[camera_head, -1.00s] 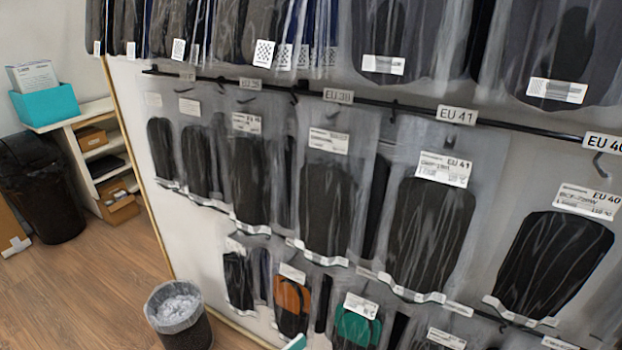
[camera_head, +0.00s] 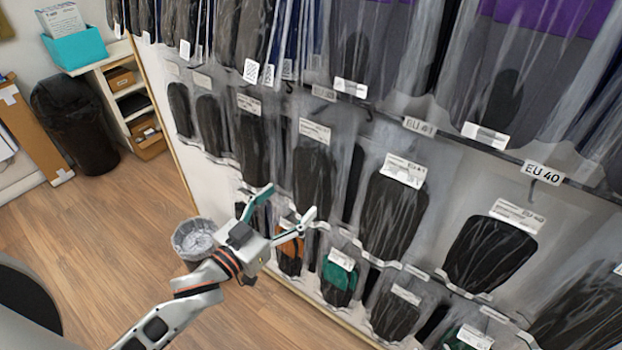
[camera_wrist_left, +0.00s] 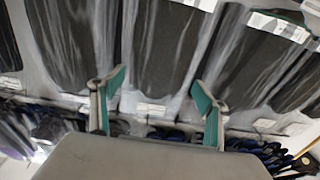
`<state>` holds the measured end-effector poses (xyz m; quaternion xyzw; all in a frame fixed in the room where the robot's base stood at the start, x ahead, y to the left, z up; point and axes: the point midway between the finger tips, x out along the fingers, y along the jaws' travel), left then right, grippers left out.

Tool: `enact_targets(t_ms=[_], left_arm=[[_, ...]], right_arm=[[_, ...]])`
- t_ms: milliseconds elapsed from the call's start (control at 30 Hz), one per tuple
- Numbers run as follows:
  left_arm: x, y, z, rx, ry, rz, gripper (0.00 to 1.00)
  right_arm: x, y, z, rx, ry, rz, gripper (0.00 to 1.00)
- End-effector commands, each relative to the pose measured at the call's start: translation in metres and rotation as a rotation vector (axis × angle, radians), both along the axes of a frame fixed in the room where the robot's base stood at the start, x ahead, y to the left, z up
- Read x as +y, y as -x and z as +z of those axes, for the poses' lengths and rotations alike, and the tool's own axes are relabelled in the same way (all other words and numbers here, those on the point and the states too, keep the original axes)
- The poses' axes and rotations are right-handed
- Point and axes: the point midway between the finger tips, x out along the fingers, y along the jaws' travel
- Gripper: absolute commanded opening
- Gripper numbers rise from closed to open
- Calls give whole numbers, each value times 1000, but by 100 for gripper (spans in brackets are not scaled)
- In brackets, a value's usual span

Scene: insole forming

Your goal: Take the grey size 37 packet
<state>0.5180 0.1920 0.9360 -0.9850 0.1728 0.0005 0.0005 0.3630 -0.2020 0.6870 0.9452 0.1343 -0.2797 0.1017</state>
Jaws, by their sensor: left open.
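Clear packets with dark grey or black insoles hang in rows on the wall rack. One hangs in the middle row (camera_head: 253,150), with another (camera_head: 313,182) to its right. I cannot read a size 37 on any label, so I cannot tell which packet is the grey size 37 one. My left gripper (camera_head: 288,202) is open and empty, in front of the lower part of the middle row. In the left wrist view its two teal-padded fingers (camera_wrist_left: 157,88) stand apart, with dark packets behind them. My right gripper is not in view.
Size tags EU 41 (camera_head: 419,126) and EU 40 (camera_head: 542,172) mark the rail. Orange (camera_head: 290,252) and green (camera_head: 337,285) packets hang below. A lined waste bin (camera_head: 193,240) stands on the floor behind my arm. A black bin (camera_head: 75,125) and shelf unit (camera_head: 130,100) stand left.

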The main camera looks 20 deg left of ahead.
Motion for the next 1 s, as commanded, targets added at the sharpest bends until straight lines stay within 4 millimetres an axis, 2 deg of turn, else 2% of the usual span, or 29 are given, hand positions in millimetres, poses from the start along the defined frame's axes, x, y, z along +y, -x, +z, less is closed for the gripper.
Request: enact_targets(t_ms=[500, 833, 867, 1000], left_arm=[[-20, -56, 0, -3, 0, -1, 74], [-22, -62, 0, -2, 2, 0, 74], [-22, -62, 0, -2, 2, 0, 69], [-22, -62, 0, -2, 2, 0, 33]], right_arm=[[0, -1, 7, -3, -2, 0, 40], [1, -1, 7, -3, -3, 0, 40], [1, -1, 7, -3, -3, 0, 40], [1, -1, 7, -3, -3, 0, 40]])
